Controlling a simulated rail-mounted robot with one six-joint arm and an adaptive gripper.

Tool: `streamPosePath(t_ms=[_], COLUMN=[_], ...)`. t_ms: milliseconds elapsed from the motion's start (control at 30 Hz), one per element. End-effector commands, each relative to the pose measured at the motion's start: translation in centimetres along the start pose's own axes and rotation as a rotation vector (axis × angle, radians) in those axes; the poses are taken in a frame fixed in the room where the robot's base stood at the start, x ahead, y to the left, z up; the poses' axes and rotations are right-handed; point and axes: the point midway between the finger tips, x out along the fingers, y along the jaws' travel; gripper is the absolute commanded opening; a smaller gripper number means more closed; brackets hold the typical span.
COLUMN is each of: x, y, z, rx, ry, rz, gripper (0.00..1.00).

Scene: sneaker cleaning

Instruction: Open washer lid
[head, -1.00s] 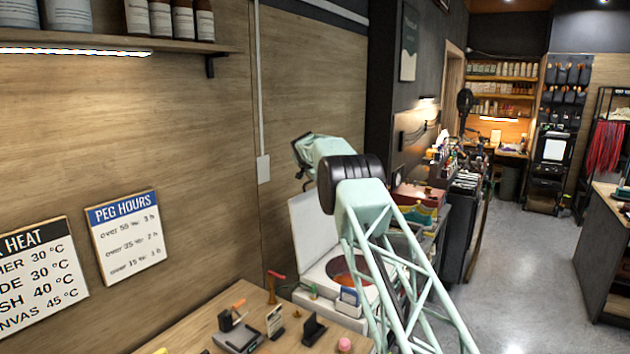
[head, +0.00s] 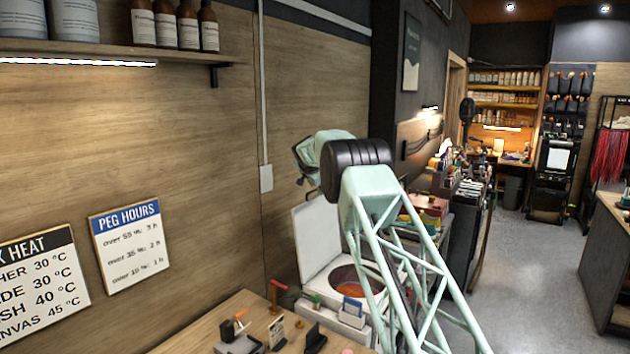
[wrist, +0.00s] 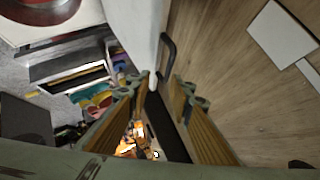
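The white washer (head: 335,318) stands by the wood wall, with its round reddish tub opening (head: 358,283) exposed. Its white lid (head: 318,240) stands raised, nearly upright, at the wall side. In the wrist view the lid (wrist: 138,25) appears nearly edge-on, with a dark curved handle (wrist: 170,48) on it. The tub (wrist: 40,12) shows at the top left there. My gripper (wrist: 168,88) is open, its fingers spread close to the lid's edge and the handle's lower end. I cannot tell whether they touch.
A wooden table (head: 215,320) with small stands and tools is in front of the washer. A cluttered counter (head: 435,215) lies beyond it. A bottle shelf (head: 100,50) hangs on the wall. The floor (head: 530,270) to the right is clear.

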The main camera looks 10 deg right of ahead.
Motion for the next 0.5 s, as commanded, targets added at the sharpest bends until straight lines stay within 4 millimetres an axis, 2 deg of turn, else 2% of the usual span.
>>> streamPosePath(t_ms=[500], x=[-4.1], y=[-0.1], z=[-0.1], rx=[0.000], ry=[0.000], rz=[-0.001], gripper=[0.20])
